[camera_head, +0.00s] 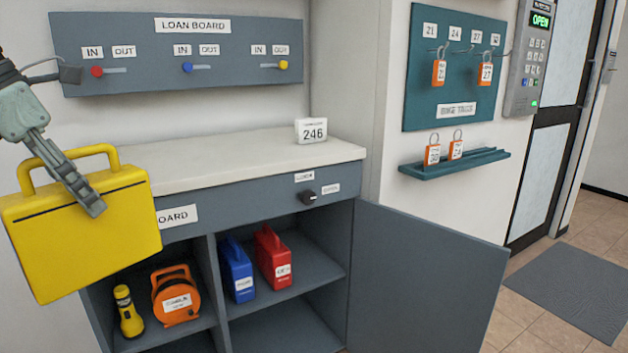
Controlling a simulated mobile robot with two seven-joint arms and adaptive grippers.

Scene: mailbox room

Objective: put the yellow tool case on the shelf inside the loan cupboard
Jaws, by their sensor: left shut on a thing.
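The yellow tool case (85,235) hangs in the air at the left, in front of the loan cupboard and slightly tilted. My left gripper (85,195) is shut on it near its handle, with the fingers across the case's upper part. The grey loan cupboard (262,198) stands open below a pale counter. Its shelf (312,270) carries a blue case (236,270) and a red case (272,257) in the right compartment. The left compartment holds a yellow torch (127,312) and an orange cable reel (175,297). My right gripper is not in view.
The cupboard door (425,280) is swung open to the right. A dark knob (308,197) sits on the cupboard's front. A 246 sign (311,130) stands on the counter (235,157). Shelf room is free right of the red case. The loan board (180,50) hangs above.

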